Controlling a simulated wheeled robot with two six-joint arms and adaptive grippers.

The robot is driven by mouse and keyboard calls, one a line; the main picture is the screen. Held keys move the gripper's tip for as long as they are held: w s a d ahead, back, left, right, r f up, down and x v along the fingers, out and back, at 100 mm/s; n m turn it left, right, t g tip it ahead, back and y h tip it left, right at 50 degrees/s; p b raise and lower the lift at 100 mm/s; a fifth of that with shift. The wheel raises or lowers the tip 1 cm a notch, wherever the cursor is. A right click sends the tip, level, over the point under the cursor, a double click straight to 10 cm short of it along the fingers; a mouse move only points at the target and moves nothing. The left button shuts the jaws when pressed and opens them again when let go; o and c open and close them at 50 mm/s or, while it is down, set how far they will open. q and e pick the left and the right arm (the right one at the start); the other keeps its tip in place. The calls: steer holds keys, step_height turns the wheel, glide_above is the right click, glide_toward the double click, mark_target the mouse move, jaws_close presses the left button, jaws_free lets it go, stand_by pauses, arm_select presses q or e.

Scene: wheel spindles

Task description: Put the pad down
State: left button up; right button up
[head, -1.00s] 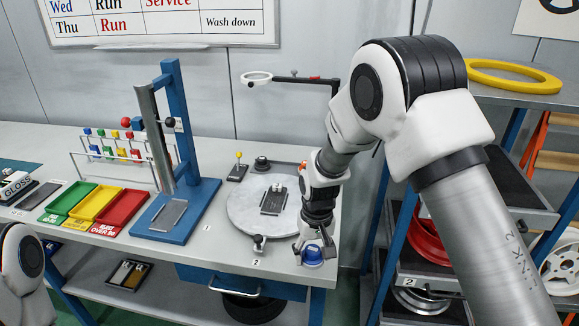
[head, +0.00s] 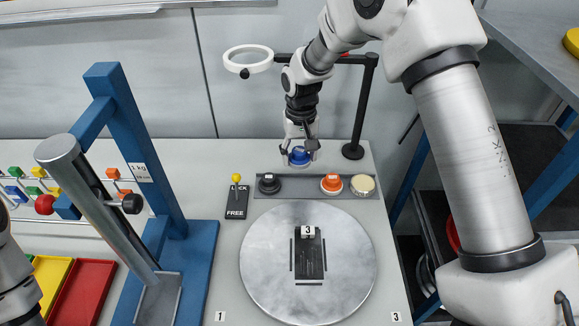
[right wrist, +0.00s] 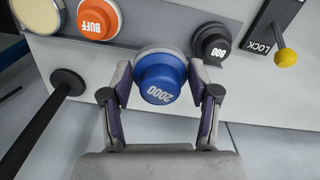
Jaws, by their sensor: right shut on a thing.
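The blue pad marked 2000 (head: 299,156) is between the fingertips of my right gripper (head: 300,146), which is shut on its sides. In the right wrist view the pad (right wrist: 162,82) shows its label, with a finger on either side. A grey strip rack (head: 301,187) lies behind the turntable. It carries a black pad marked 800 (head: 268,183), an orange pad marked BUFF (head: 332,183) and a cream pad (head: 362,184). A bare gap lies between 800 and BUFF. The held pad appears just behind this gap; its height above the rack is unclear. My left gripper is out of view.
A yellow-knobbed lever (head: 236,190) stands left of the rack. A ring lamp (head: 248,58) on a black post (head: 362,110) is close to my right arm. A blue stand (head: 150,170) is at left.

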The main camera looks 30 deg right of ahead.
mark_target(301, 188)
steer(key=s+f, duration=0.1)
steer(key=f, duration=0.1)
steer(key=s+f+p, duration=0.1)
steer(key=s, duration=0.1)
steer(key=shift+a+f, duration=0.1)
steer(key=shift+f, duration=0.3)
steer(key=f, duration=0.1)
steer(key=w+f, duration=0.1)
steer(key=f, duration=0.1)
steer(key=f+p, duration=0.1)
steer(key=shift+w+f, duration=0.15)
steer(key=shift+w, duration=0.1)
steer(key=shift+c, duration=0.5)
steer(key=shift+s, duration=0.3)
steer(key=o, duration=0.9)
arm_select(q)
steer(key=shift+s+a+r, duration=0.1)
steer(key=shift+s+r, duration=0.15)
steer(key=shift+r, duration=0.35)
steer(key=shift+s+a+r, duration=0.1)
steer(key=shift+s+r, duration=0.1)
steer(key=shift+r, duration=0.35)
arm_select(e)
steer(key=shift+w+f, duration=0.15)
steer(key=shift+w, duration=0.1)
